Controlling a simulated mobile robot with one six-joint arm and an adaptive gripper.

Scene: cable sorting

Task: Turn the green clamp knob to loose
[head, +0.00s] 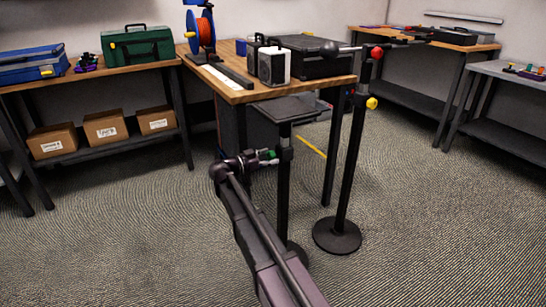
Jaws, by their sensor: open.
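The green clamp knob (271,154) shows as a small patch of green on the left side of a dark clamp. The clamp sits on the black pole (283,200) of a stand with a flat plate (285,108) on top. My gripper (268,157) is open and reaches the knob from the left, with its fingers at or around it. The fingers partly hide the knob. I cannot tell whether they touch it, nor how far the knob is turned.
Another stand (338,234) with a yellow knob (371,103) and a red knob (377,52) is close on the right. A wooden table (238,97) with a cable reel (202,28), speaker-like box (272,66) and black case (310,56) is behind. The front-right floor is clear.

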